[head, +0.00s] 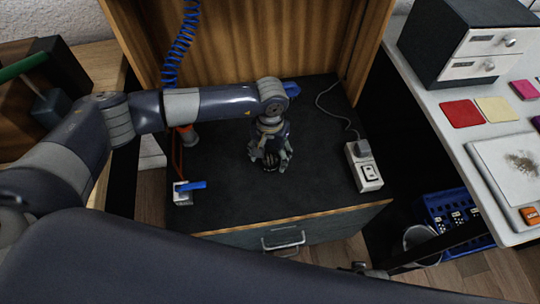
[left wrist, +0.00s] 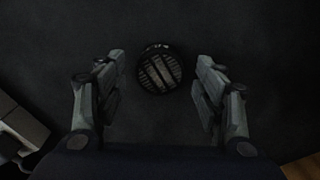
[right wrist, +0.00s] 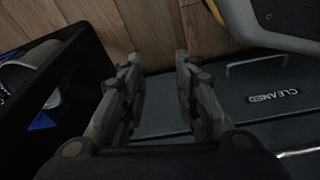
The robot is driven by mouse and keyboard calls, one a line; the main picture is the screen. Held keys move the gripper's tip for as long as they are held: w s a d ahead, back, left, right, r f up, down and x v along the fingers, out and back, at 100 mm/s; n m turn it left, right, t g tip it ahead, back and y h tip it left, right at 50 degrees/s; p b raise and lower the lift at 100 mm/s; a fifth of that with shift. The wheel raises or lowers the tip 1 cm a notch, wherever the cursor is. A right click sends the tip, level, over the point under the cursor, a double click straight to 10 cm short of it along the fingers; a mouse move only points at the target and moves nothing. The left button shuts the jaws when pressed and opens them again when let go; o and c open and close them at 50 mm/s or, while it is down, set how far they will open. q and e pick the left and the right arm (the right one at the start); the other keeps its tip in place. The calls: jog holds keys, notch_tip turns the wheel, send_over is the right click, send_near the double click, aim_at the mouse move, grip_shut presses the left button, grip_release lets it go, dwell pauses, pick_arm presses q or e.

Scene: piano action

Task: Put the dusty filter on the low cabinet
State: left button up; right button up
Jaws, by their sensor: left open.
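The filter (left wrist: 160,70), a small round dark disc with a slatted face, rests on the dark top of the low cabinet (head: 235,205). My left gripper (head: 271,162) points down over it, open, with its fingers (left wrist: 160,82) on either side of the filter and a gap on both sides. In the head view the filter is mostly hidden by the fingers. My right gripper (right wrist: 158,65) is open and empty, low beside the cabinet front, with a drawer marked "CLEANED" (right wrist: 275,97) to its right.
A power strip (head: 364,168) with a cable lies at the cabinet's right edge. A blue-handled item (head: 188,190) sits at the left edge. A white table (head: 455,125) with coloured pads stands right, above a blue crate (head: 455,215) and a bin. The cabinet top's front is clear.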

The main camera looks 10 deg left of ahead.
aim_at(270, 159)
pick_arm(q)
notch_tip(270, 159, up, 11)
pick_arm(e)
jog(key=shift+s+d+f, duration=0.1)
jog(key=shift+s+f, duration=0.7)
jog(key=shift+f, duration=0.1)
pick_arm(q)
jog(key=shift+f, duration=0.1)
pick_arm(e)
jog(key=shift+w+r, duration=0.1)
